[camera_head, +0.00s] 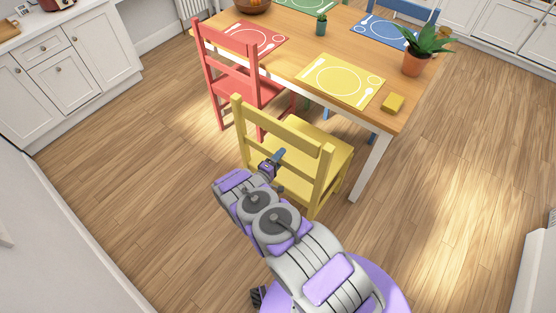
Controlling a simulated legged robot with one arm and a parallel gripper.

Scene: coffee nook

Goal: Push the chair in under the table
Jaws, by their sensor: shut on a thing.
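The yellow chair (283,131) stands at the near side of the wooden table (398,118), its back towards me. Its seat is partly under the table's near edge, and its back stands clear of the table. My gripper (277,156) is at the chair's back, below the top rail, and is shut on the chair. The arm hides part of the lower back and the legs. A yellow placemat (341,80) lies on the table in front of this chair.
A red chair (228,55) stands to the left of the yellow one, close beside it. A white table leg (371,167) is just right of the yellow seat. A potted plant (416,64) and a yellow block (392,103) are on the table. Open wooden floor lies left and right.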

